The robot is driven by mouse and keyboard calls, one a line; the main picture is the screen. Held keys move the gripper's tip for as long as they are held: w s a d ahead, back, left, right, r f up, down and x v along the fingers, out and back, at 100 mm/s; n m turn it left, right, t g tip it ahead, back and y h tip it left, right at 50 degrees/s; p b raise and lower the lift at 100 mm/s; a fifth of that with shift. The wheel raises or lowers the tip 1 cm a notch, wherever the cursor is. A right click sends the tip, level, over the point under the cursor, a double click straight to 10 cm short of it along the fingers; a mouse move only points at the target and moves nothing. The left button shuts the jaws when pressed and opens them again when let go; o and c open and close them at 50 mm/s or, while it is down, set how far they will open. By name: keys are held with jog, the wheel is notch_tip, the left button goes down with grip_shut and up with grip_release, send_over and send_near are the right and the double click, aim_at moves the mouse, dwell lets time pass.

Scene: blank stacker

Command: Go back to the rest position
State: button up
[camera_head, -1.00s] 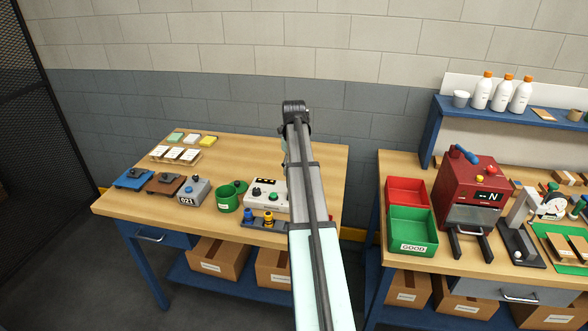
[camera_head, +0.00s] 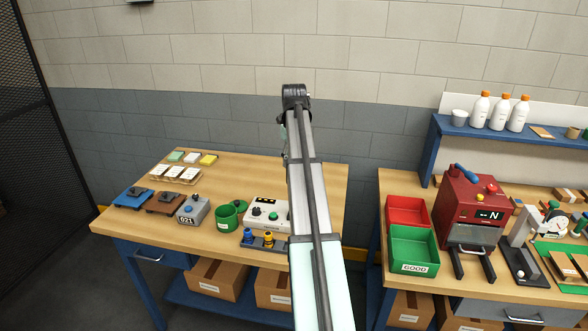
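My arm (camera_head: 308,200) reaches up and away from the bottom middle of the head view, in front of the gap between two workbenches. Its dark far end (camera_head: 294,97) stands against the grey wall above the left bench. My gripper's fingers cannot be made out; they are hidden behind or too small at the arm's end. Nothing held can be seen.
The left bench (camera_head: 250,170) carries a white control box (camera_head: 265,215), a green cup (camera_head: 228,217), a grey counter box (camera_head: 192,210) and small fixtures. The right bench holds a red bin (camera_head: 407,211), a green bin (camera_head: 413,250) and a red machine (camera_head: 470,205).

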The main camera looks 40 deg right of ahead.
jog(key=shift+r, duration=0.2)
jog(key=shift+f, duration=0.1)
jog(key=a+f+n+g+y+p, duration=0.1)
jog(key=a+f+n+g+p, duration=0.25)
jog(key=a+f, duration=1.65)
jog(key=s+a+f+n+g, duration=0.1)
jog(key=s+a+f+n, duration=0.3)
jog(key=a+f, duration=0.35)
jog(key=s+a+f+n, duration=0.4)
jog(key=s+a+f, duration=0.1)
jog(key=a+f, duration=0.25)
jog(key=s+a+f+n+g+b, duration=0.1)
jog(key=s+a+f+n+b, duration=0.1)
jog(key=s+a+f+n, duration=0.4)
jog(key=s+a+f+n+g+b, duration=0.1)
jog(key=s+a+f+n+b, duration=0.1)
jog(key=s+f+n, duration=0.8)
jog(key=s+a+f+n+b, duration=0.1)
jog(key=s+f+n, duration=0.4)
jog(key=s, duration=0.3)
jog(key=s+a+f+n+h+b, duration=0.1)
jog(key=s+a+f+n, duration=0.1)
jog(key=s+f+n, duration=0.3)
jog(key=s+f, duration=0.1)
jog(key=s, duration=0.2)
jog(key=shift+s+a+f+n+b, duration=0.3)
jog(key=shift+s+n+b, duration=0.05)
